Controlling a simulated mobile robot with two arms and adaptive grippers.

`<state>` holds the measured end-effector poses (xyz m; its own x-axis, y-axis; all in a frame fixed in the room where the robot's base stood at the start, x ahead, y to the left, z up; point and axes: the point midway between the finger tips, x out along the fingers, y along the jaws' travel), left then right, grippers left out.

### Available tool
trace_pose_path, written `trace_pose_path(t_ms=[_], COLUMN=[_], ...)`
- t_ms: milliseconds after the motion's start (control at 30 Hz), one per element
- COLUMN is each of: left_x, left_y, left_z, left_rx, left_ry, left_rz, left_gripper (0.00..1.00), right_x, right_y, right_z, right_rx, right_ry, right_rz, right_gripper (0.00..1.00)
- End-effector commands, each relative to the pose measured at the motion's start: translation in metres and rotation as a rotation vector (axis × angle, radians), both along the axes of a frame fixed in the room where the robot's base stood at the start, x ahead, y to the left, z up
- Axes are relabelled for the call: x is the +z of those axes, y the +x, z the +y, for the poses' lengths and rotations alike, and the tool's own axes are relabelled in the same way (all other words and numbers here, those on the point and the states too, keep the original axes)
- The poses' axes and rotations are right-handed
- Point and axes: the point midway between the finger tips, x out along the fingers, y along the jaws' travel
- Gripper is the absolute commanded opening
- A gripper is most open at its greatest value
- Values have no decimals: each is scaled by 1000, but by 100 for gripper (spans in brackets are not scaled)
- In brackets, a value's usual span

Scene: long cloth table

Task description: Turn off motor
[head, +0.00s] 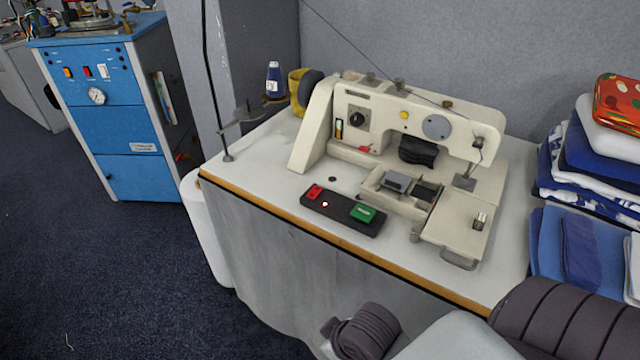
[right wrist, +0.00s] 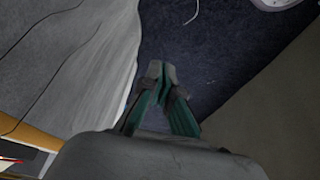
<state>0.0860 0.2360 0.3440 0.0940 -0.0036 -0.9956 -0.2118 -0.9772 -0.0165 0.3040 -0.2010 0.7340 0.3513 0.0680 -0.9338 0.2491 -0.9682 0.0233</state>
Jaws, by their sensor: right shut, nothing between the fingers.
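A beige sewing machine (head: 410,160) stands on the white table. At the table's front left lies a black switch box (head: 343,213) with a red button (head: 314,191) at its left end and a green button (head: 362,213) at its right end. A small red-white light shows between the buttons. My right gripper (right wrist: 157,72) shows in the right wrist view, with its teal fingers together and nothing between them. It points over the dark blue floor beside the grey table cloth, away from the box. My left gripper is in neither view.
The table's wooden edge (head: 290,230) runs in front of the box, with grey cloth (head: 290,285) hanging below. A thread stand (head: 228,140) is at the left corner. Folded linen (head: 585,150) is piled at right. A blue cabinet (head: 110,110) stands back left. Floor at left is clear.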

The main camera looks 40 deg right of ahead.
Motion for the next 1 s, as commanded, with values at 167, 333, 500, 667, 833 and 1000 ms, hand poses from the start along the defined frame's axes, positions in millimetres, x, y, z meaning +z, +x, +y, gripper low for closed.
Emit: trace_pose_path(t_ms=[167,333,500,667,833,1000], left_x=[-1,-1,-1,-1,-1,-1], left_y=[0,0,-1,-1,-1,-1], left_z=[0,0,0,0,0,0], left_rx=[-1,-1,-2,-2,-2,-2], left_ry=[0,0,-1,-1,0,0], left_rz=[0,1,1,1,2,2], left_gripper=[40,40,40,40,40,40], right_x=[33,48,67,110,179,230], right_y=[33,65,106,161,206,224], right_z=[1,-2,-23,-77,-147,-189], right_rx=[136,249,341,361,273,191], right_ry=[16,32,39,31,30,35], right_rz=[-98,-162,-216,-273,-349,-413], right_gripper=[0,0,0,0,0,0])
